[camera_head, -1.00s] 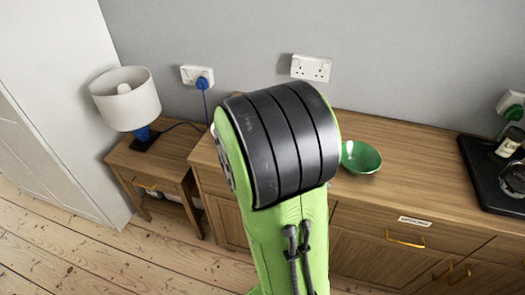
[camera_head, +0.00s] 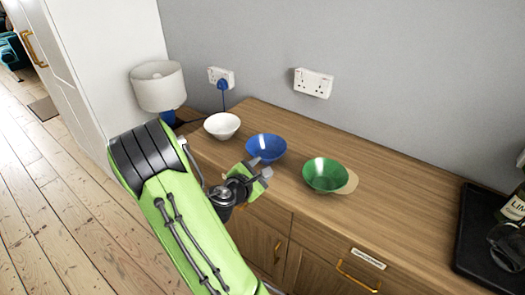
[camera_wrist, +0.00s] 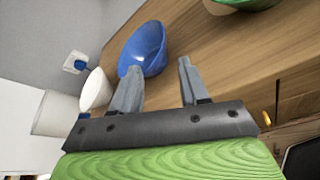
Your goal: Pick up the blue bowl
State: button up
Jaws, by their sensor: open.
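The blue bowl (camera_head: 266,148) stands upright on the wooden sideboard (camera_head: 390,217), between a white bowl and a green bowl. It also shows in the wrist view (camera_wrist: 146,46), just beyond the left fingertip and partly behind it. My gripper (camera_head: 262,170) is open and empty. In the head view it is in front of the blue bowl, near the sideboard's front edge. In the wrist view its two fingers (camera_wrist: 158,68) are spread apart, with bare wood showing between them. I cannot tell whether the left finger touches the bowl.
The white bowl (camera_head: 222,125) is left of the blue bowl. The green bowl (camera_head: 325,174) is to the right, on or against a pale wooden board (camera_head: 350,183). A black tray (camera_head: 470,245) with bottles is at far right. A lamp (camera_head: 158,86) stands at left.

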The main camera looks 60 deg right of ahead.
aim_at(282, 151)
jog(key=x, duration=0.7)
jog(key=b+x, duration=0.1)
jog(key=x, duration=0.5)
jog(key=shift+s+d, duration=0.2)
jog(key=shift+d, duration=0.25)
jog(key=shift+r, duration=0.1)
grip_shut()
